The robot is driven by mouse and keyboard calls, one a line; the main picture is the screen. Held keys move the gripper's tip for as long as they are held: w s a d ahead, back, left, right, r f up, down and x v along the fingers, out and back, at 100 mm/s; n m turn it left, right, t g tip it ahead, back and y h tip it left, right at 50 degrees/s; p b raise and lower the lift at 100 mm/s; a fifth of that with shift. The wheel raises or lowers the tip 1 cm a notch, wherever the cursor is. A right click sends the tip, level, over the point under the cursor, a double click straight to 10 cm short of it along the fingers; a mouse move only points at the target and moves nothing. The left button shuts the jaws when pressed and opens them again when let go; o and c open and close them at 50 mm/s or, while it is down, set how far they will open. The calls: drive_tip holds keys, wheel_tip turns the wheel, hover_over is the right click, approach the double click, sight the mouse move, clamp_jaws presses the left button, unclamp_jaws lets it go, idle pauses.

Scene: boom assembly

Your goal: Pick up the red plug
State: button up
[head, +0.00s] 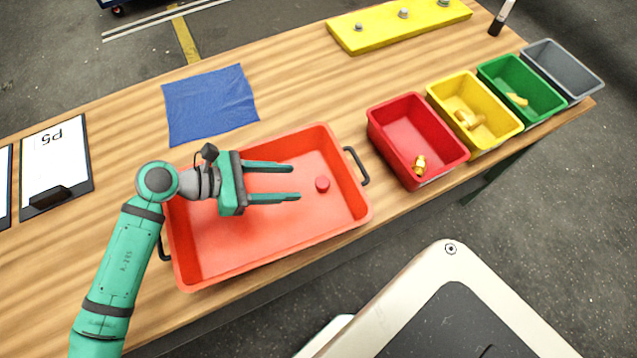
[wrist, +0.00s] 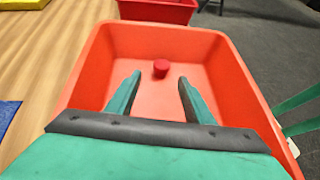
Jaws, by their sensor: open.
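The red plug (head: 322,184) is a small round piece lying on the floor of the orange-red tray (head: 240,250), right of the tray's middle. My gripper (head: 296,183) is over the tray, open and empty, with its two fingers pointing right toward the plug. In the wrist view the plug (wrist: 160,68) shows just beyond the fingertips, roughly centred between them. The gripper's fingers (wrist: 159,80) stand apart on either side of that line and do not touch the plug. The height of the fingers above the tray floor is hard to tell.
Red (head: 400,108), yellow (head: 490,88), green (head: 535,85) and grey (head: 565,65) bins stand right of the tray; the first three hold small brass-coloured parts. A blue cloth (head: 210,103) lies behind the tray. A yellow board (head: 400,27) and a clipboard (head: 55,160) are on the table.

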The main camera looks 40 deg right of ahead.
sight(315, 190)
drive_tip(key=x, duration=0.8)
drive_tip(key=shift+s+d, duration=0.1)
drive_tip(key=shift+s, duration=0.1)
drive_tip(key=c, duration=1.1)
